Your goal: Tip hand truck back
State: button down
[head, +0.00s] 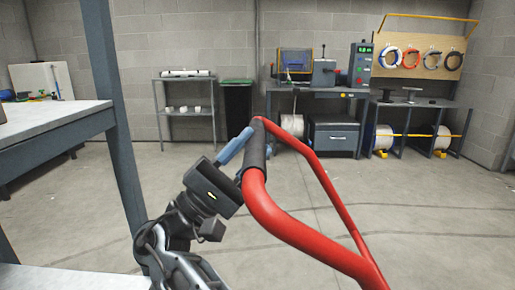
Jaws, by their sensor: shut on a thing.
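The hand truck (289,222) shows as a red tubular frame rising from the lower right. Its top bar carries a dark grip sleeve (255,146). My gripper (243,158) comes from the lower left and is shut on this handle at the sleeve, with blue-grey fingers beside it. One finger is partly hidden behind the bar. The lower part of the hand truck, its wheels and its toe plate are out of view, so I cannot tell how far it leans.
A blue-grey shelf rack (118,130) with an upright post stands close on the left. Across the room are a small metal shelf (186,110), a dark bin (237,103), a workbench (335,93) and cable spools (383,138). The concrete floor (430,210) between is clear.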

jog(key=shift+s+a, duration=0.1)
jog(key=shift+a, duration=0.25)
jog(key=c, duration=1.1)
grip_release()
jog(key=shift+a, duration=0.1)
jog(key=o, duration=0.3)
jog(key=shift+d+r, duration=0.1)
jog(key=shift+d, duration=0.1)
jog(key=shift+v, duration=3.95)
